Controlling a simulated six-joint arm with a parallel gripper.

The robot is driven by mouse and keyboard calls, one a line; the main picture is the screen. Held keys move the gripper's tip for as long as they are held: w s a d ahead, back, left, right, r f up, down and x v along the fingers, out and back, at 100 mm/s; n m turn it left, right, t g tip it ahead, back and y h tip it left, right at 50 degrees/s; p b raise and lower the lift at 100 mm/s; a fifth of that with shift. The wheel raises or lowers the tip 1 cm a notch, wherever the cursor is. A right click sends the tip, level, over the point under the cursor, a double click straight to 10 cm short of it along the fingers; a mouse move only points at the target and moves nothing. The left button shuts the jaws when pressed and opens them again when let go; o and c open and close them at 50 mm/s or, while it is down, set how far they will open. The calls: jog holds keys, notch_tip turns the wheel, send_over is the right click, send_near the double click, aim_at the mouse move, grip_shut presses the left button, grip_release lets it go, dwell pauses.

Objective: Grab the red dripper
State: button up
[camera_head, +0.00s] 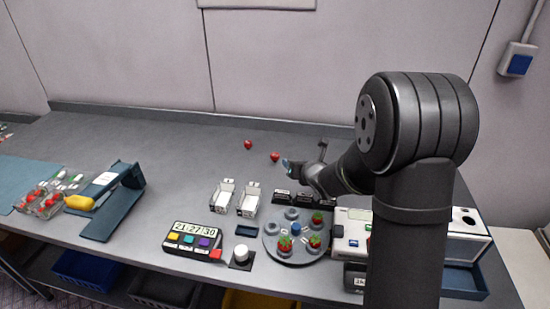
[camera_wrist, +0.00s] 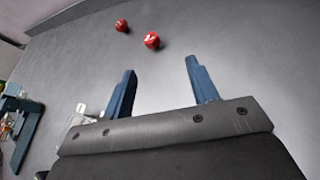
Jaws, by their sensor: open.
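I cannot make out a red dripper for certain. Two small red round things lie on the grey table: the left one (camera_head: 248,145) and the right one (camera_head: 275,156). In the head view my gripper (camera_head: 287,163) is just right of the right red thing, partly hidden by my arm.
A round dark plate (camera_head: 270,243) with several cups and red berries stands in front. The table behind is clear.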

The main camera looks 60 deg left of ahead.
aim_at(277, 158)
jog(key=n, duration=0.1)
jog(key=s+n, duration=0.1)
jog(key=f+n, duration=0.1)
jog(key=shift+s+d+g, duration=0.3)
jog(key=shift+d, duration=0.05)
jog(key=shift+a+n+y, duration=0.25)
jog(key=shift+n+y, duration=0.05)
jog(key=x, duration=1.6)
jog(key=shift+w+a+f, duration=0.15)
jog(key=shift+a+f, duration=0.1)
jog(key=shift+f, duration=0.1)
jog(key=c, duration=1)
